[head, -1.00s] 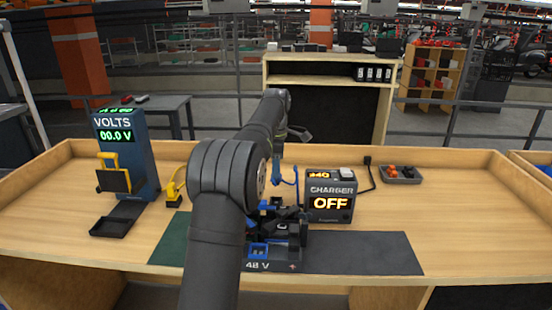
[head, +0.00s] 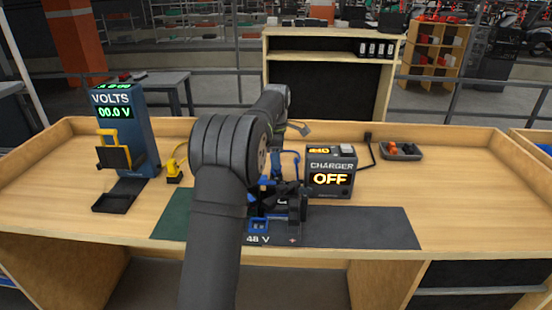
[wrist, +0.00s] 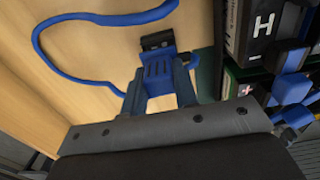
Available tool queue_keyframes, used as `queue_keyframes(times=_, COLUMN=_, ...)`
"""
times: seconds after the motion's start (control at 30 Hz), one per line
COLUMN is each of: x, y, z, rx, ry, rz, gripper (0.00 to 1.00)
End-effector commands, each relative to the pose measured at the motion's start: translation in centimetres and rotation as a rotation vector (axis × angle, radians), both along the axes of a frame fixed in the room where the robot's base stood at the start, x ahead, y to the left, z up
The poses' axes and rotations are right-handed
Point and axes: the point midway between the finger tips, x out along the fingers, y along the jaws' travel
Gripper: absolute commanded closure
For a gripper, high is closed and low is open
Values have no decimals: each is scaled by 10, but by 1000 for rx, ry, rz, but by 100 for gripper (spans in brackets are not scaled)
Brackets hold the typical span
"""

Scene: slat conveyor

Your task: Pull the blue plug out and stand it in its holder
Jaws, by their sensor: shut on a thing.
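In the wrist view my gripper (wrist: 161,78) is shut on the blue plug (wrist: 158,70), with one finger on each side of its ribbed blue body. The plug's dark end (wrist: 156,40) points away from the fingers and looks clear of any socket. A blue cable (wrist: 65,70) loops to the left over bare wood. In the head view my own arm hides most of the gripper and the plug. Part of the blue cable (head: 291,157) shows beside the charger (head: 331,172), which reads OFF. I cannot make out an empty blue holder.
Dark blocks, one lettered H (wrist: 263,24), and blue connector parts (wrist: 291,89) are close on the right in the wrist view. The voltmeter (head: 124,130), a yellow plug (head: 174,172) and a small parts tray (head: 402,151) stand on the bench.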

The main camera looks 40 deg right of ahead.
Motion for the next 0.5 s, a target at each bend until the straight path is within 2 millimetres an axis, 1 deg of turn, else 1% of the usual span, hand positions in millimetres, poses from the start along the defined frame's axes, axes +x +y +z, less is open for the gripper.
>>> queue_keyframes(times=0.33, x=0, y=0, z=0, rx=0, ry=0, rz=0, gripper=100)
queue_keyframes(times=0.5, x=0, y=0, z=-4, rx=0, ry=0, rz=0, gripper=100)
